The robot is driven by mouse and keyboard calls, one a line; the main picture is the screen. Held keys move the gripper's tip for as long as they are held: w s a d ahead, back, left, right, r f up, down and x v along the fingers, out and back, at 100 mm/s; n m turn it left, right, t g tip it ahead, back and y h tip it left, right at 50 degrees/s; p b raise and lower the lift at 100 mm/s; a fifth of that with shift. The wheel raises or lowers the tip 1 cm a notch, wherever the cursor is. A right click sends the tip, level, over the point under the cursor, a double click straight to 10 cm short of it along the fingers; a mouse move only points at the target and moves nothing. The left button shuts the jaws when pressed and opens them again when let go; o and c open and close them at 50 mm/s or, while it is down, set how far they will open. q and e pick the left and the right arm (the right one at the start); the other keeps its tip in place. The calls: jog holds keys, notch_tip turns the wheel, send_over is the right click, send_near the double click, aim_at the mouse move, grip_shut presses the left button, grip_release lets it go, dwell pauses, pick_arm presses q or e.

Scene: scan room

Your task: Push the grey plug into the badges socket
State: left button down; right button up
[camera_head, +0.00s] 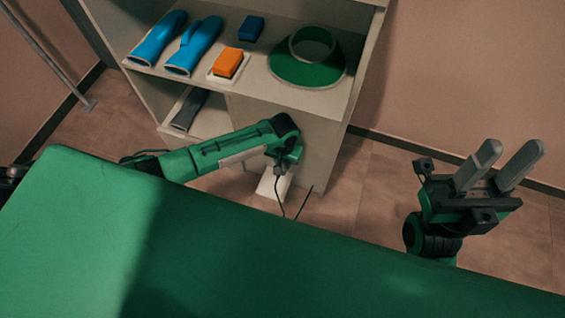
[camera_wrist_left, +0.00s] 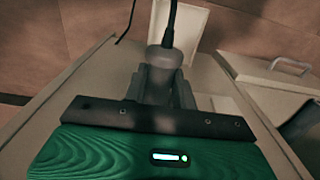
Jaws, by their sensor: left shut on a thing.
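My left gripper (camera_wrist_left: 160,85) is shut on the grey plug (camera_wrist_left: 165,58), which shows between its fingers in the left wrist view. A dark cable (camera_wrist_left: 173,18) runs from the plug's far end. In the head view my left gripper (camera_head: 283,168) is beside the shelf unit's side panel, and the plug is too small to make out there. A pale plate (camera_wrist_left: 192,25) lies beyond the plug; no label or socket opening can be read on it. My right gripper (camera_head: 497,166) is open and empty at the right, fingers pointing up.
A pale shelf unit (camera_head: 331,155) holds blue gloves (camera_head: 193,45), an orange block (camera_head: 227,62), a blue block (camera_head: 251,28) and a green ring-shaped piece (camera_head: 307,70). A dark item (camera_head: 189,108) lies on its lower shelf.

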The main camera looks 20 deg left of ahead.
pick_arm(q)
jog(key=shift+w, duration=0.3)
jog(key=c, duration=1.1)
grip_release()
jog(key=shift+o, duration=0.2)
notch_tip(320, 180, up, 14)
jog(key=p, duration=0.5)
jog(key=shift+s+f, duration=0.1)
jog(key=shift+f, duration=0.05)
